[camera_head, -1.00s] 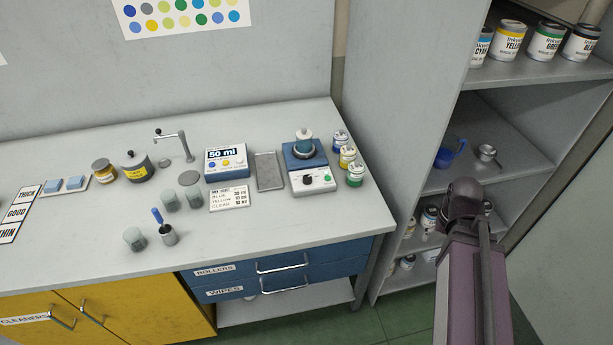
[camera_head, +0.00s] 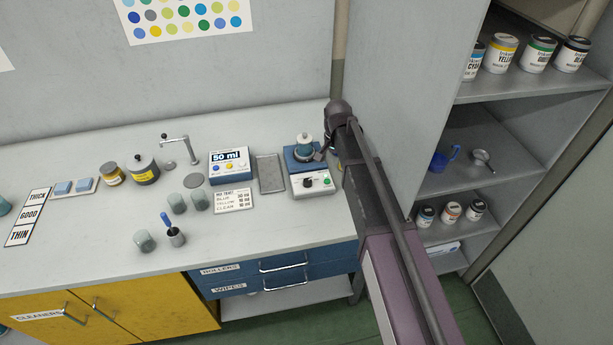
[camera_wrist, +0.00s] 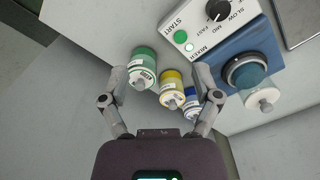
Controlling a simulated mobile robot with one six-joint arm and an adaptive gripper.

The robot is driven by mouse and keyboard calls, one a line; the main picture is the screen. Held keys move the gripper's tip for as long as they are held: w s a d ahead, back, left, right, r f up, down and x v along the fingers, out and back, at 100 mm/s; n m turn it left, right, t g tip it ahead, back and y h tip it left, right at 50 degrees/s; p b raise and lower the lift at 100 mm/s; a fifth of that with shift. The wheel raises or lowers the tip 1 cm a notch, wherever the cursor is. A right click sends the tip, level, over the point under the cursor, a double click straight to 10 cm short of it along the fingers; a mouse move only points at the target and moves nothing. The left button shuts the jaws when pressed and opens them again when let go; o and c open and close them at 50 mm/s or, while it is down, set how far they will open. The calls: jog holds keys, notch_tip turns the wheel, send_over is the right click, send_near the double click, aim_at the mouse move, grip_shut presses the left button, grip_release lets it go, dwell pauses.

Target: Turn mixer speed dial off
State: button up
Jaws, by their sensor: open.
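The mixer (camera_head: 303,158) is a blue base with a white front panel near the right end of the counter, with a lidded jar on it. Its black speed dial (camera_head: 307,183) sits on the panel left of a green button. In the wrist view the dial (camera_wrist: 218,9) is at the top, among the labels SLOW, MID and FAST, with its white mark pointing toward the lower left. The green START button (camera_wrist: 181,37) and a small lit lamp are beside it. My gripper (camera_wrist: 160,82) is open and empty, apart from the dial, over the small ink jars.
Green (camera_wrist: 141,66), yellow (camera_wrist: 171,88) and blue (camera_wrist: 192,104) jars stand beside the mixer, close to my fingers. A grey tray (camera_head: 270,173) and the 50 ml dispenser (camera_head: 231,165) are left of the mixer. A tall shelf unit (camera_head: 395,90) bounds the right.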

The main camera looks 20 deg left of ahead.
jog(key=r, duration=0.1)
send_over(307, 181)
jog(key=shift+r+p, duration=0.15)
jog(key=shift+p, duration=0.25)
notch_tip(307, 181, down, 14)
jog(key=b, duration=1.3)
jog(key=shift+r+b, duration=0.1)
jog(key=shift+b, duration=0.3)
jog(key=shift+c, duration=0.2)
grip_shut()
